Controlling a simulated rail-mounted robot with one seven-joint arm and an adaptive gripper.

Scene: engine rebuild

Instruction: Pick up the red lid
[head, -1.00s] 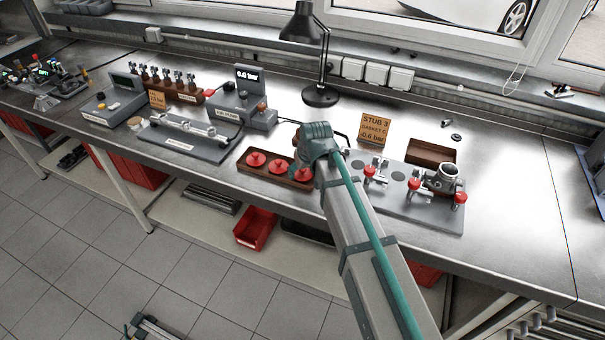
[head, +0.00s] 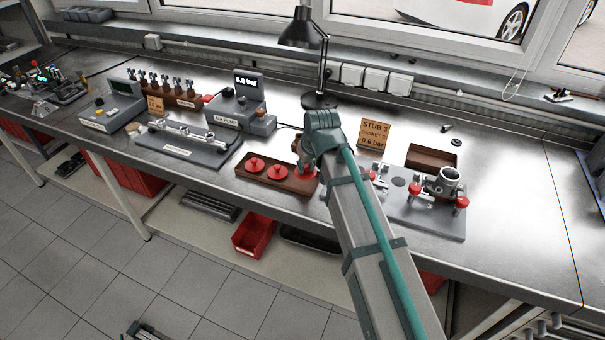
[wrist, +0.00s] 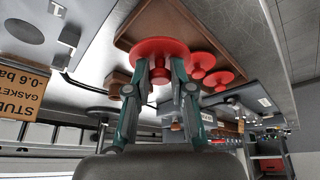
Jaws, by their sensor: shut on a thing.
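A brown tray (head: 262,178) holds red round lids with knobs on the bench. Two lids, the left one (head: 256,164) and the middle one (head: 277,171), show clearly in the head view. The red lid at the tray's right end (head: 303,170) is partly hidden by my gripper. In the wrist view my gripper (wrist: 162,74) has its two fingers on either side of this near lid's (wrist: 158,49) knob and is shut on it. Two other lids (wrist: 201,62) lie behind it. I cannot tell whether the held lid is clear of the tray.
A grey plate (head: 425,218) with red-knobbed clamps and a metal fitting stands right of my arm. A card (head: 374,136) reads "STUB 3, GASKET C, -0.6 bar". A black lamp (head: 319,99) stands behind my gripper, a pump unit (head: 240,118) behind the tray.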

